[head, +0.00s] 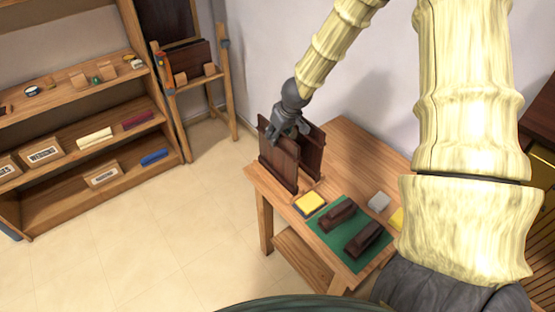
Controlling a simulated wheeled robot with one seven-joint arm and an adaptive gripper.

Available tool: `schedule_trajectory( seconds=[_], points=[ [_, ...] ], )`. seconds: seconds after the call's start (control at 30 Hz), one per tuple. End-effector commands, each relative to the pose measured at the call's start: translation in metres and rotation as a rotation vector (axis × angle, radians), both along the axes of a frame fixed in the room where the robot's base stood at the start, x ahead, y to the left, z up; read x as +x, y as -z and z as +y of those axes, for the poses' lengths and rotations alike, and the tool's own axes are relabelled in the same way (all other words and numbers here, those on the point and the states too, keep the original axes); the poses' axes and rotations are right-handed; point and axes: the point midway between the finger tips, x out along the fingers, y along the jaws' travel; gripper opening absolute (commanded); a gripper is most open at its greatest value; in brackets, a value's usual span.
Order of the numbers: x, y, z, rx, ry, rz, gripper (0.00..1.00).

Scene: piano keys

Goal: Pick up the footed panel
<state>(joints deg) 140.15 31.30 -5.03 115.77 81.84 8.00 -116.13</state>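Dark brown upright panels stand on the left end of the wooden table (345,145) in the head view. The nearer panel (279,166) faces the front left, and another panel (313,158) stands just behind it to the right. Which panel is the footed one is not clear.
On the table are a yellow pad (310,203), a green mat (352,245) with two dark brown blocks (338,214), and a grey piece (379,201). A shelf (75,155) and a wooden stand (185,80) are at the left. Floor between is clear.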

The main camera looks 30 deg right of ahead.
Motion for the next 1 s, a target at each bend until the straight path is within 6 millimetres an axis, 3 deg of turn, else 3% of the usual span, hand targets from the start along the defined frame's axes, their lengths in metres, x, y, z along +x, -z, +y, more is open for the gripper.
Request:
schedule_trajectory(
  seconds=[0.03,0.17,0.2,0.77,1.0],
  points=[
    [0.000,0.000,0.000,0.000,0.000,0.000,0.25],
    [0.000,0.000,0.000,0.000,0.000,0.000,0.01],
    [0.000,0.000,0.000,0.000,0.000,0.000,0.00],
    [0.001,-0.005,0.000,0.001,0.001,-0.003,0.00],
    [0.001,-0.026,0.000,0.000,-0.001,-0.001,0.00]
  ],
)
